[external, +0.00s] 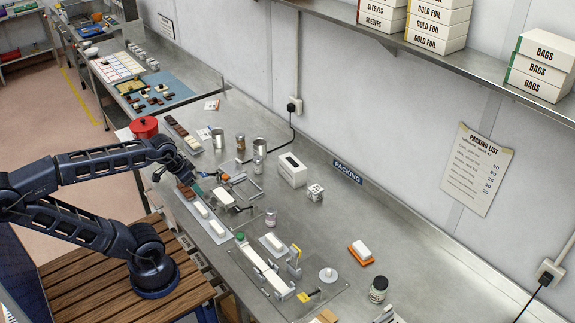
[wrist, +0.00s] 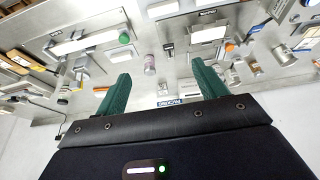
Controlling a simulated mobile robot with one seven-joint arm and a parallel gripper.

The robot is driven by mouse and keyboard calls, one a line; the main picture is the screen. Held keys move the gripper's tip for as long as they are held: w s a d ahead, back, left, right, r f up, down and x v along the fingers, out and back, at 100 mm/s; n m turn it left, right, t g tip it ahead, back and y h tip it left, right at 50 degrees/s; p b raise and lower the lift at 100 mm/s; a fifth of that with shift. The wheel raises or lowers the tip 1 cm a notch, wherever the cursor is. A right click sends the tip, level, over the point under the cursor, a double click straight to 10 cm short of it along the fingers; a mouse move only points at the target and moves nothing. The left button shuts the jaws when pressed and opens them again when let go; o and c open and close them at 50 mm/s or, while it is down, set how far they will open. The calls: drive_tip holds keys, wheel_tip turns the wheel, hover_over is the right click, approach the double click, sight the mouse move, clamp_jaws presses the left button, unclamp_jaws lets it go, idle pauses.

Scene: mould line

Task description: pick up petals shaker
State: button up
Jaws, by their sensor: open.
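My gripper (wrist: 162,82) is open and empty, its two green fingers spread wide in the wrist view. In the external view my gripper (external: 191,174) is above the left part of the steel bench, partly hidden by my wrist. A small shaker-like jar with a pale pinkish body and grey top (external: 271,217) stands upright mid-bench; it also shows between and beyond the fingers in the wrist view (wrist: 150,65). Two other small jars, one brown (external: 240,143) and one clear (external: 259,148), stand further back. No label is readable, so I cannot tell for certain which is the petals shaker.
A white packing machine with a green knob (external: 262,263) and a white block on a pale mat (external: 273,242) lie near the pinkish jar. A white box (external: 292,170) stands behind. A dark-lidded jar (external: 378,290) is at the right. Bare steel lies right of the pinkish jar.

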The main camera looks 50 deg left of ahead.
drive_tip(key=n+h, duration=1.2)
drive_tip(key=n, duration=1.1)
approach(270, 209)
drive_tip(key=shift+t, duration=0.5)
drive_tip(key=shift+s+f+x, duration=0.15)
drive_tip(key=shift+f+x, duration=0.05)
drive_tip(key=shift+x, duration=1.55)
drive_tip(key=shift+s+f+x, duration=0.15)
drive_tip(key=shift+x, duration=1.65)
drive_tip(key=shift+s+f+x, duration=0.2)
drive_tip(key=shift+x, duration=1.55)
drive_tip(key=c, duration=1.2)
drive_tip(key=shift+r, duration=0.1)
